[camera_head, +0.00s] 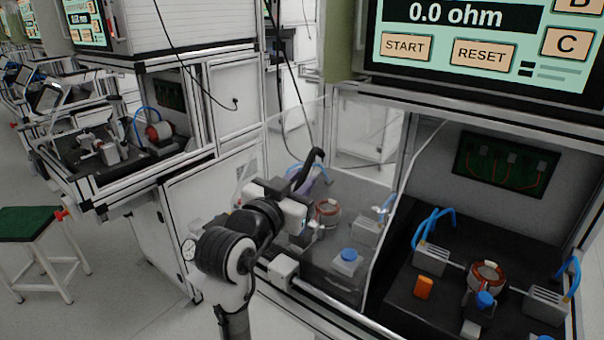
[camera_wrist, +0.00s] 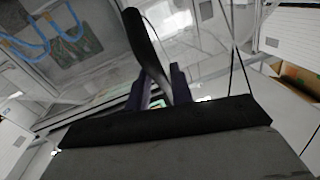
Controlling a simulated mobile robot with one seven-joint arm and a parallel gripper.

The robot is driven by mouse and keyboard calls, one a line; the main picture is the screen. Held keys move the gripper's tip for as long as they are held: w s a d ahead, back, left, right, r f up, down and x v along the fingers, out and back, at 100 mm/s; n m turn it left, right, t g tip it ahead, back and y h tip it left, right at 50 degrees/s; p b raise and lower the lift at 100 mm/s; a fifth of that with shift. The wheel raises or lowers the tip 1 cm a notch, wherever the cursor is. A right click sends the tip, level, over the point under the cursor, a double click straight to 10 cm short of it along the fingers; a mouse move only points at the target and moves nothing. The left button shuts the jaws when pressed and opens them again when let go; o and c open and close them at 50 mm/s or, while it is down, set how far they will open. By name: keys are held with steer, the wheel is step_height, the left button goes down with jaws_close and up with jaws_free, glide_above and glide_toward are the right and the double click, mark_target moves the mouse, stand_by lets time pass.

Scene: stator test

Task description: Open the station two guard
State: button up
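A clear guard panel (camera_head: 350,180) covers the left part of the near test bay. Through it I see a copper-wound stator (camera_head: 327,211) and a blue button (camera_head: 347,255). No station number is legible. My gripper (camera_head: 308,185) is at the upper left of the panel, partly hidden behind my wrist; I cannot tell whether it touches the panel. In the wrist view, narrow purple fingers (camera_wrist: 168,88) show beyond a dark body, partly covered by a black curved piece.
The right part of the bay looks uncovered, with another stator (camera_head: 488,272), an orange block (camera_head: 424,288) and blue hoses. A screen (camera_head: 480,40) stands above. Another station (camera_head: 130,140) is at left, a green-topped stool (camera_head: 30,223) below it. The floor between is clear.

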steer(key=shift+w+d, duration=0.35)
steer(key=shift+w, duration=0.25)
jaws_close()
steer(key=shift+d, duration=0.1)
